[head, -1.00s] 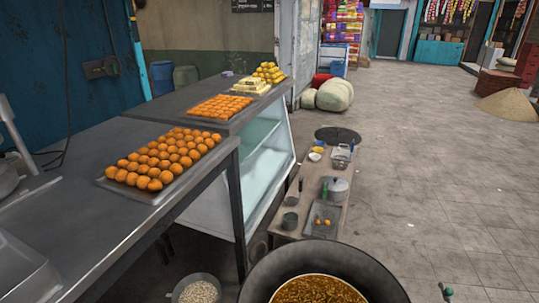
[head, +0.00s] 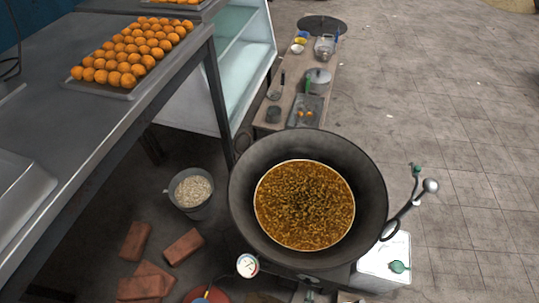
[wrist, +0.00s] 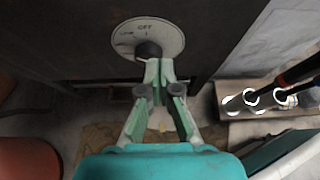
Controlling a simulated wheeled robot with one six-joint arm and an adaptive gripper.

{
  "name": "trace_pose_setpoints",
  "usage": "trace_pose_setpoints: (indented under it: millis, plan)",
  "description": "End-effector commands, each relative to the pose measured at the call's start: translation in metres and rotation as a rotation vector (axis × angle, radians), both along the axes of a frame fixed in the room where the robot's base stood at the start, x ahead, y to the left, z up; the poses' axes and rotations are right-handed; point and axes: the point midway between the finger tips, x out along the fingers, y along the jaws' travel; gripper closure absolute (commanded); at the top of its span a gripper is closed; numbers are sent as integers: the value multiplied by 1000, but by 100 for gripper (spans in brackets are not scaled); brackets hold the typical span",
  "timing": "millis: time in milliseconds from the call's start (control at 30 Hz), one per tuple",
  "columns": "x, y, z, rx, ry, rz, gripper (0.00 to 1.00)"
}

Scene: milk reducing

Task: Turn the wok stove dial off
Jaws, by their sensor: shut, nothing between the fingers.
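The stove dial (wrist: 125,38) shows at the top of the wrist view as a round pale plate marked "OFF" on a dark panel. Its dark knob (wrist: 148,52) sticks out from the plate. My gripper (wrist: 160,68) is shut and empty, with its fingertips close below the knob in the picture. I cannot tell whether they touch it. The knob's pointer setting is unclear. The wok (head: 242,190), with brown grainy food in it, stands right of centre in the head view. I cannot make out the dial or my gripper in the head view.
A grey bucket (head: 193,206) of pale grains and several bricks (head: 183,246) lie to the left. A metal counter (head: 60,125) runs along the left. Open paved floor (head: 450,130) lies to the right.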

Motion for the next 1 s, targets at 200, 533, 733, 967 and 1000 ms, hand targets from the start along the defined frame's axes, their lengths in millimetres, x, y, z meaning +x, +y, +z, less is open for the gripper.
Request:
trace_pose_setpoints:
  millis: [200, 533, 733, 967, 1000]
  plan:
    - [-13, 7, 0, 1, 0, 5, 100]
    - [-20, 8, 0, 0, 0, -1, 100]
    - [-19, 11, 0, 1, -1, 0, 100]
    - [-17, 33, -3, 2, -1, 4, 100]
    - [-17, 35, -3, 2, 0, 3, 100]
